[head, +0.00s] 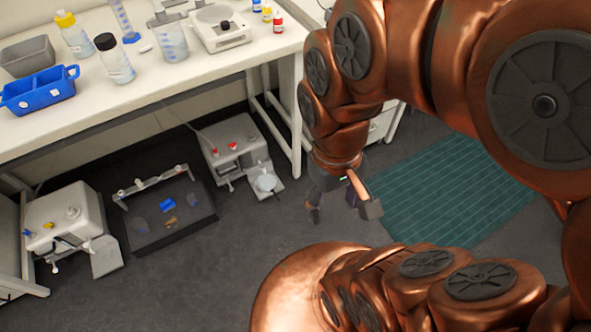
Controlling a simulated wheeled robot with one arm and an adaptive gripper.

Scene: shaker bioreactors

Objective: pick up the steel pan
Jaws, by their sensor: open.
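I cannot tell for sure which thing is the steel pan. A round pale metal plate (216,13) lies on top of the white bench scale (222,34) at the back of the bench. A small round light-grey disc (266,183) sits on the low front of the right floor machine (232,143). My gripper (314,214) hangs pointing down over the grey floor, to the right of that machine and below bench height. It is open and looks empty. One finger is seen clearly; the rest is partly hidden by my wrist.
The white bench (150,80) holds a blue tray (38,90), a grey bin (27,57), bottles and a beaker (172,42). Beneath it are a dark platform (185,235) and another machine (65,220). A bench leg (296,130) stands near my arm. A green mat (450,190) lies right.

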